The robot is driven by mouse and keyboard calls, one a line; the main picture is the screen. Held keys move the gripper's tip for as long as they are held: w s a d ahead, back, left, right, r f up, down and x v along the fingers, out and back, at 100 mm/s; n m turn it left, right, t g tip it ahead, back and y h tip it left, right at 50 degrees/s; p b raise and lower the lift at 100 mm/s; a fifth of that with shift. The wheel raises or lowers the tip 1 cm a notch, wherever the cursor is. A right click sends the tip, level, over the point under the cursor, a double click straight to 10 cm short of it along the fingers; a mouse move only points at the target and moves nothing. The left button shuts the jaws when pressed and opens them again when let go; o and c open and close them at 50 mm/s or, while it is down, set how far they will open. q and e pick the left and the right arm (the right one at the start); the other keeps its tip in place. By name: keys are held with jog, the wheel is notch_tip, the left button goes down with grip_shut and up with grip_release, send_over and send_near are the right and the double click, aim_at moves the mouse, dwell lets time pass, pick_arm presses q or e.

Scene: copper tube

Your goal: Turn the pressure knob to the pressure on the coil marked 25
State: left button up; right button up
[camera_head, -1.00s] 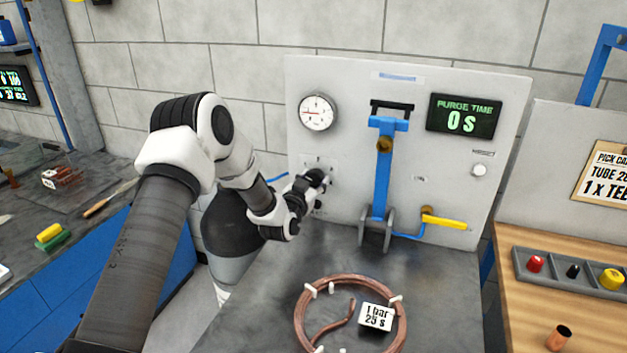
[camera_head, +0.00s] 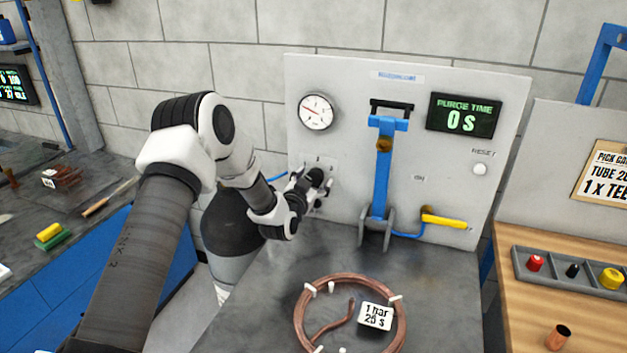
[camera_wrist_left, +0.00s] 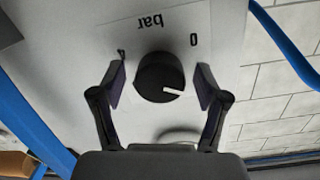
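The black pressure knob (camera_wrist_left: 160,78) with a white pointer line sits on the grey panel, near printed "bar" and "0". My left gripper (camera_wrist_left: 160,85) is open around the knob, one finger on each side, with a visible gap to both. In the head view my left gripper (camera_head: 318,183) is at the panel below the round gauge (camera_head: 316,112) and hides most of the knob. The gauge's red needle points to the upper left. The copper coil (camera_head: 300,318) lies on the grey bench with a white tag (camera_head: 376,316) reading "1 bar 25 s". My right gripper is not in view.
A blue lever (camera_head: 382,175) and a yellow valve handle (camera_head: 444,221) are on the panel right of my gripper. A parts tray (camera_head: 570,272) stands on the right-hand wooden table.

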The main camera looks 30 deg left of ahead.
pick_arm(q)
jog(key=shift+s, duration=0.1)
jog(key=v, duration=1.2)
